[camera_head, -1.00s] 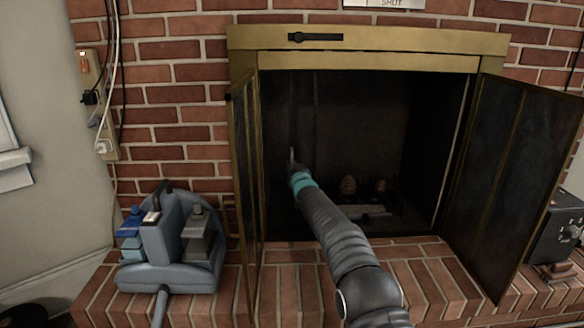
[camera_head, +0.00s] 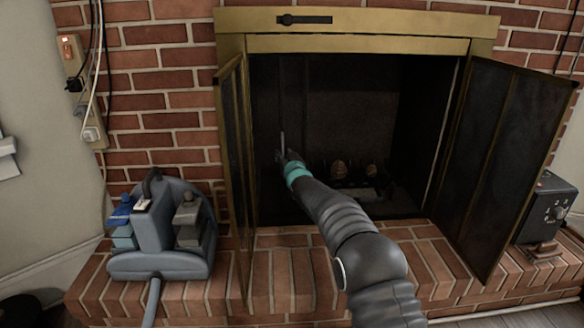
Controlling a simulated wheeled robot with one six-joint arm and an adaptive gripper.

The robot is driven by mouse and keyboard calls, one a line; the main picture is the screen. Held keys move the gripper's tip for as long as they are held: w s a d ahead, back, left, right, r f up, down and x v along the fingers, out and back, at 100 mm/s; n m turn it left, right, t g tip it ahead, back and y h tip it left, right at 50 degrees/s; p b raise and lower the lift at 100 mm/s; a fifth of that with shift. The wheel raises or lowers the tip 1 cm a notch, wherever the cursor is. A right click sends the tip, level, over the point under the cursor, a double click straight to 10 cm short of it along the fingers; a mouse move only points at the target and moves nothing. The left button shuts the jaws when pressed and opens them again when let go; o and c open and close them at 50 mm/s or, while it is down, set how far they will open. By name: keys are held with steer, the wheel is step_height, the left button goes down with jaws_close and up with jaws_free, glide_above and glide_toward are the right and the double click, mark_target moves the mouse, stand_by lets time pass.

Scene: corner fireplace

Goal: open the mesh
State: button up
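The fireplace opening is dark, and a mesh is hard to make out in it. A dark vertical band with a faint straight edge (camera_head: 305,105) hangs in the left part of the opening and may be mesh. My gripper (camera_head: 282,147) reaches into the left part of the opening, past the teal ring on my arm. A thin pale upright piece shows at its tip; I cannot tell whether it is a finger or a handle. The fingers are too small and dark to show whether they are open or touching anything.
The left framed door (camera_head: 236,170) and right framed door (camera_head: 497,160) both stand swung outward. A brass frame (camera_head: 370,44) with a dark slider (camera_head: 304,19) tops the opening. A blue-grey tool caddy (camera_head: 160,262) and a black control box (camera_head: 546,209) stand on the brick hearth (camera_head: 290,280).

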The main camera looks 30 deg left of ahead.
steer(key=v, duration=0.9)
steer(key=shift+f, duration=0.1)
stand_by(0.5)
